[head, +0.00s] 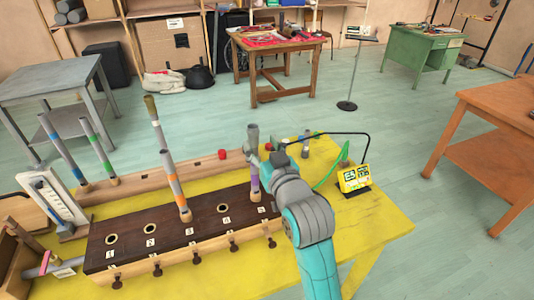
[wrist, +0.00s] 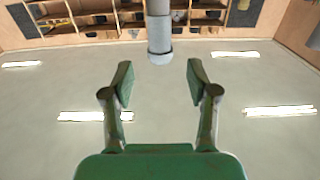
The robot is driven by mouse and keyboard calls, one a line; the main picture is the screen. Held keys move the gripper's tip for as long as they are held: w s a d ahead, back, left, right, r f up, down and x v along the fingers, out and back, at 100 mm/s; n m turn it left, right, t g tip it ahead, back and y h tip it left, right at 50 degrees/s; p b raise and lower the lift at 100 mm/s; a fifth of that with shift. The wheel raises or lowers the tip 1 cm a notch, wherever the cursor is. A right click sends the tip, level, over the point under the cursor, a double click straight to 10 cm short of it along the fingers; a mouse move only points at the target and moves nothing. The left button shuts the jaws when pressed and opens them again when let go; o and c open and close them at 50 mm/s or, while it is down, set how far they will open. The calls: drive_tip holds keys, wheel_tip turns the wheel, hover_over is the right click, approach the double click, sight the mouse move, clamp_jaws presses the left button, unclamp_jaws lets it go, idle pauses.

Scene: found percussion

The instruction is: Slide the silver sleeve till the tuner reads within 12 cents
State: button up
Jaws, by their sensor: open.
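A grey tube with a purple band (head: 254,178) stands upright at the right end of the dark slotted board (head: 135,228). A wider silver sleeve (head: 252,136) caps its top; in the wrist view the sleeve (wrist: 160,52) shows as a pale ring at the tube's end. My gripper (head: 262,153) is beside the tube, just below the sleeve in the head view. In the wrist view my open fingers (wrist: 160,82) have nothing between them, and the sleeve is beyond their tips. The yellow tuner (head: 354,178) stands right of the board; its digits are too small to read.
A taller tube with an orange band (head: 172,183) stands in the board's middle. Other tubes (head: 65,150) stand in a wooden rail behind. A red knob (head: 222,154) and a thin black arch (head: 340,134) are nearby. The yellow table (head: 385,222) is clear at front right.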

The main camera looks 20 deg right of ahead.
sight(255, 138)
drive_tip(key=w, duration=0.7)
clamp_jaws()
drive_tip(key=shift+f, duration=0.65)
idle(0.4)
drive_tip(key=shift+c, duration=0.3)
unclamp_jaws()
